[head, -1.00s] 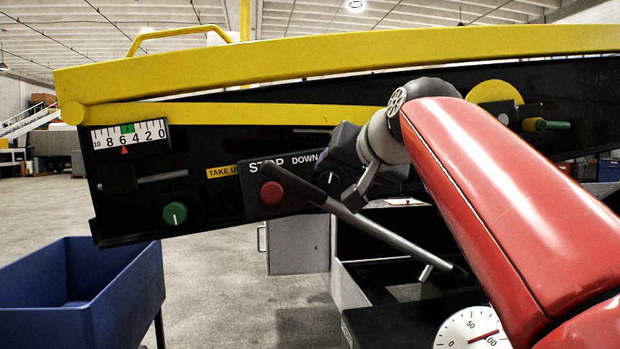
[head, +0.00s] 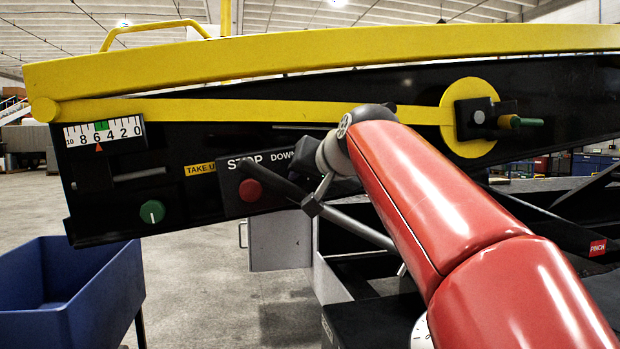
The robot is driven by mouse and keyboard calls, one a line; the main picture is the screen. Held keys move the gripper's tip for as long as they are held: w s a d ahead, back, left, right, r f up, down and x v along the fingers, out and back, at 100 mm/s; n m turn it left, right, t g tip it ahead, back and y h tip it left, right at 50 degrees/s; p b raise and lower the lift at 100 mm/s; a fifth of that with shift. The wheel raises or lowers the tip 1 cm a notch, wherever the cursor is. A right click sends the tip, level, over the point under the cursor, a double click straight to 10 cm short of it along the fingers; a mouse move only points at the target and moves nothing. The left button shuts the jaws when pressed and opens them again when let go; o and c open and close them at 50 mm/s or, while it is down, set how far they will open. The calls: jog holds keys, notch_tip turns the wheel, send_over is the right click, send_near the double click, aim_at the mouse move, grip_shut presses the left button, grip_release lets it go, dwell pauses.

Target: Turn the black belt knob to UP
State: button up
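The control panel on the dark side of the belt loader shows a red STOP button (head: 250,190) and a partly covered DOWN label (head: 283,162). The black belt knob is hidden in this view, behind my wrist and arm. The UP label is also hidden. My red arm reaches in from the lower right, and its dark end, where my gripper (head: 302,166) is, lies over the panel just right of the STOP button.
A green knob (head: 152,211) and a scale (head: 103,131) are left of the panel. A yellow round plate (head: 468,147) with a green-tipped handle is to the right. A blue bin (head: 62,318) stands at lower left.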

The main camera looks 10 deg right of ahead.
jog(key=shift+c, duration=1)
jog(key=shift+d+f+m+y+b, duration=0.1)
jog(key=shift+f+m+y+b, duration=0.15)
jog(key=shift+m+y+b, duration=0.65)
jog(key=shift+r+m+t, duration=0.15)
jog(key=shift+m+t, duration=0.25)
jog(key=shift+m, duration=0.4)
jog(key=o, duration=1)
jog(key=shift+c, duration=0.2)
